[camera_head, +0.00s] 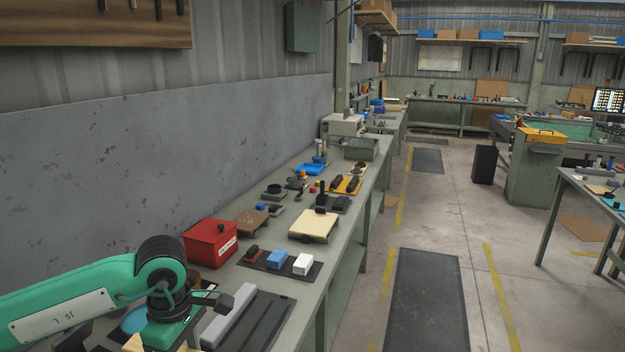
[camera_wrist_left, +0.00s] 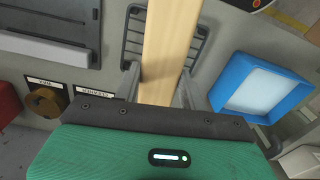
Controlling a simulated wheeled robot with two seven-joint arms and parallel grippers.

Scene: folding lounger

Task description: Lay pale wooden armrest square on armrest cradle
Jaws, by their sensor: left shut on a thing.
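The pale wooden armrest (camera_wrist_left: 170,45) is a long straight bar in the left wrist view. My left gripper (camera_wrist_left: 159,85) is shut on it, with one finger along each side. The bar runs up out of the top of that view, so its far end is hidden. Below the bar is a dark slotted rack (camera_wrist_left: 135,45); I cannot tell whether this is the armrest cradle or whether the bar touches it. In the head view, my left gripper (camera_head: 170,332) is low at the near end of the bench, and a pale wooden bit (camera_head: 133,343) shows beside it. My right gripper is not in view.
In the left wrist view, a blue-framed tray (camera_wrist_left: 262,88) lies right and a brown round part (camera_wrist_left: 45,102) left. On the bench (camera_head: 318,268) stand a red box (camera_head: 210,242), a dark mat with blocks (camera_head: 250,262) and a grey-black tray (camera_head: 252,318). A wall panel (camera_head: 150,150) rises behind.

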